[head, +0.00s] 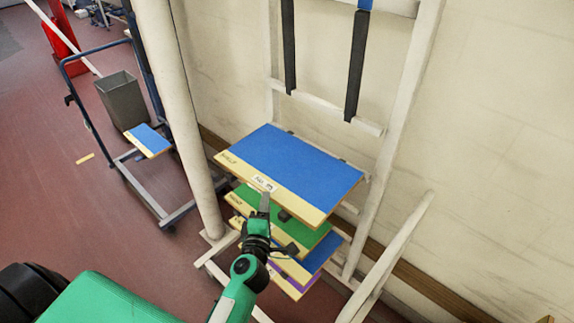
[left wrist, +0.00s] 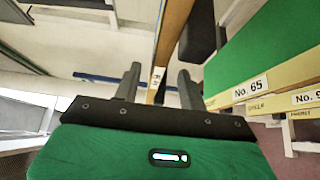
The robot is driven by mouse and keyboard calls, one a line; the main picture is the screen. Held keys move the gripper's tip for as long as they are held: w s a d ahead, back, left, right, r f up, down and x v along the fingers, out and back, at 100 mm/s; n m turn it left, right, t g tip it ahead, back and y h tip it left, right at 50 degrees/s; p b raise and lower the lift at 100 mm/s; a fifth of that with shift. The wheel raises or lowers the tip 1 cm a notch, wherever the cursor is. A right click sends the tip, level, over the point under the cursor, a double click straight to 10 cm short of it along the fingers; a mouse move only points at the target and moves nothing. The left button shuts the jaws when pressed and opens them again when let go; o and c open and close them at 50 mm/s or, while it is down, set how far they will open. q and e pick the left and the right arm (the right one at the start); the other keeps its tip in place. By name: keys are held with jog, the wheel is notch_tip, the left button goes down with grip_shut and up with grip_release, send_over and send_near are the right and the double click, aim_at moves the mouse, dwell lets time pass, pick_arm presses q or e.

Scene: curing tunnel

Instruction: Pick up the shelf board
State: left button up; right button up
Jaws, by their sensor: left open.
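The top shelf board (head: 290,165) is blue with a pale yellow front edge and a white label; it lies on a white rack. Below it are a green board (head: 297,228), labelled No. 65 in the left wrist view (left wrist: 290,45), and lower blue and purple-edged boards. My left gripper (head: 271,207) is at the top board's front edge, near its label. In the left wrist view the open fingers (left wrist: 160,78) stand either side of that board's edge (left wrist: 168,45), which appears between them. Contact cannot be told. My right gripper is not in view.
The white rack's uprights (head: 395,130) and a thick pale post (head: 185,110) flank the boards. A blue-framed cart with a grey bin (head: 121,98) and a small blue board (head: 149,140) stands at the left. The red floor at far left is mostly clear.

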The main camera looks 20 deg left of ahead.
aim_at(270, 185)
pick_arm(q)
jog(key=shift+p+x, duration=0.5)
jog(key=shift+x, duration=3.05)
jog(key=shift+c, duration=0.2)
grip_shut()
jog(key=shift+r, duration=0.1)
